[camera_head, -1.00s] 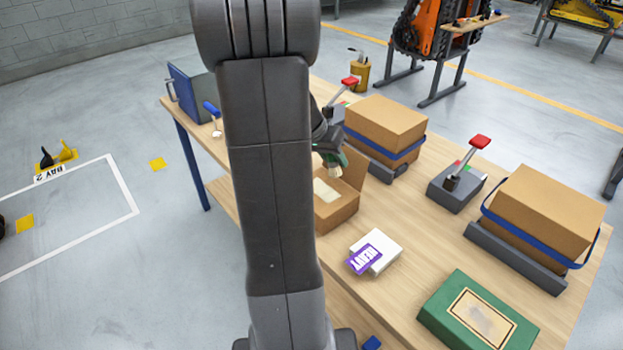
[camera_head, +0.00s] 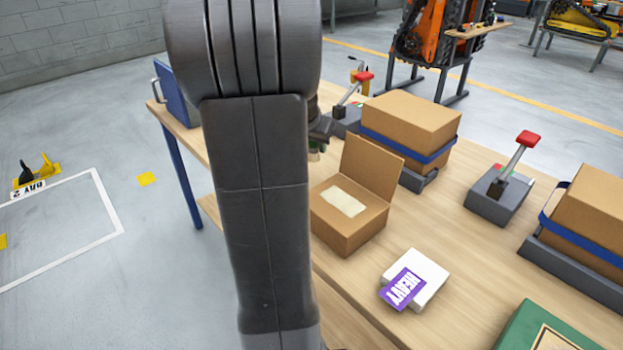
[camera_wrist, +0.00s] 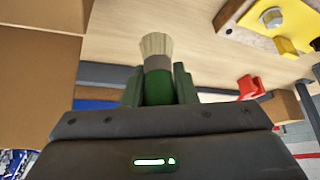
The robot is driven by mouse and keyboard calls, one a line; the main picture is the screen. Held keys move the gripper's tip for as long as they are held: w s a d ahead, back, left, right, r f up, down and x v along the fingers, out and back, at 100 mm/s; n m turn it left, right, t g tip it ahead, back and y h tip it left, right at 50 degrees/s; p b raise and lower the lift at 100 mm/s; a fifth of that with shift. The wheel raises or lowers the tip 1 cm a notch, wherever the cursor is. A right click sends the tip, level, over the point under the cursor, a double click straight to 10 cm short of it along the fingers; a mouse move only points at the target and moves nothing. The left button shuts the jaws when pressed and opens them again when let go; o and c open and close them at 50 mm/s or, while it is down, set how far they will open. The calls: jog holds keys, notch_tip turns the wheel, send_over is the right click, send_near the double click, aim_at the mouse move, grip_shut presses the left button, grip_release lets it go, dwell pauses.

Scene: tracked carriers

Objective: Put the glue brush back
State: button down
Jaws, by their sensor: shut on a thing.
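My gripper (camera_wrist: 158,88) is shut on the glue brush (camera_wrist: 155,50) in the wrist view. The brush has pale bristles, a grey collar and a green handle, and its bristles point away from the gripper. In the head view my arm hides most of the gripper; a small part of the brush (camera_head: 314,153) shows beside the arm, behind the open carton (camera_head: 350,238). The carton's lid stands up and a pale patch lies on its inside. A mustard-coloured can (camera_head: 359,74) at the table's far end is partly hidden by a lever.
Closed cartons with blue straps (camera_head: 412,118) and red-topped levers (camera_head: 510,165) stand on the wooden table. A white block with a purple label (camera_head: 405,288) and a green box (camera_head: 545,335) lie nearer. A blue panel (camera_head: 178,92) stands at the back left.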

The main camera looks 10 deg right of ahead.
notch_tip(320, 180, down, 8)
jog(key=shift+r+b, duration=0.15)
jog(key=shift+b, duration=0.6)
jog(key=c, duration=1.2)
grip_release()
jog(key=shift+o, duration=0.2)
jog(key=shift+r, duration=0.15)
jog(key=p+v, duration=0.2)
jog(key=v, duration=0.9)
jog(key=shift+s+r, duration=0.25)
jog(key=shift+r, duration=0.05)
jog(key=shift+a, duration=0.15)
